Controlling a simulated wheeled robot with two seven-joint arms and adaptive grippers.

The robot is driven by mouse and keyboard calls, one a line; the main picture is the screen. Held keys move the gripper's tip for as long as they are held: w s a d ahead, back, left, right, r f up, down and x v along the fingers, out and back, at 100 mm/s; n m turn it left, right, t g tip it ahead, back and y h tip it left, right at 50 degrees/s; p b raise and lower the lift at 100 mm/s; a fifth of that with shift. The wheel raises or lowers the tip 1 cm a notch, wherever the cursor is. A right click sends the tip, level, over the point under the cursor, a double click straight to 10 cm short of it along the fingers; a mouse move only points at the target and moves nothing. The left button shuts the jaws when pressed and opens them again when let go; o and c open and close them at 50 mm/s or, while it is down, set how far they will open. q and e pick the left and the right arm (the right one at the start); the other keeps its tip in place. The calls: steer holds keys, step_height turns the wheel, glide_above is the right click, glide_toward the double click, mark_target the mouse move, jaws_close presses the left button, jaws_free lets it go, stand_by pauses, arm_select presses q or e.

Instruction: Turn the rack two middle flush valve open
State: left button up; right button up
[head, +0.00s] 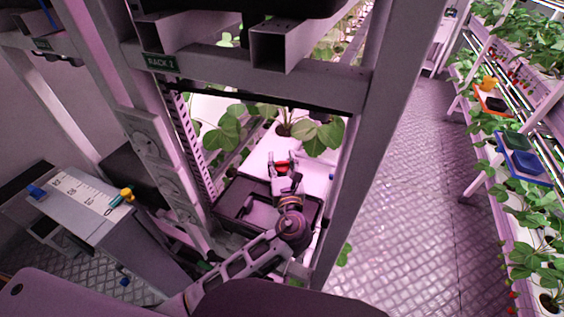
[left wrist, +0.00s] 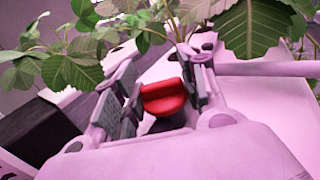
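A red valve handle (head: 282,168) shows in the head view inside the rack two frame, below the green RACK 2 sign (head: 161,63). My left gripper (head: 284,163) reaches it from the front, with one finger on each side. In the left wrist view the red handle (left wrist: 163,97) fills the gap between the finger pads of my left gripper (left wrist: 164,88), and both pads appear to touch it. The valve body behind and below the handle is mostly hidden by the gripper, so its turn position is unclear. My right gripper is not in view.
A black tray (head: 238,199) lies beside my left forearm. Leafy plants (head: 312,135) hang close over the gripper. A rack post (head: 362,140) stands to the right, and a grey bench (head: 95,222) to the left. The aisle floor (head: 425,200) is clear.

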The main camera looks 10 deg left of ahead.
mark_target(282, 162)
arm_select(q)
steer(key=shift+c, duration=0.5)
steer(key=shift+n+g+y+p, duration=0.5)
steer(key=shift+n+y+p, duration=0.25)
steer(key=shift+y, duration=0.45)
steer(key=o, duration=1)
steer(key=shift+c, duration=0.2)
steer(key=shift+r, duration=0.2)
steer(key=shift+r, duration=4.85)
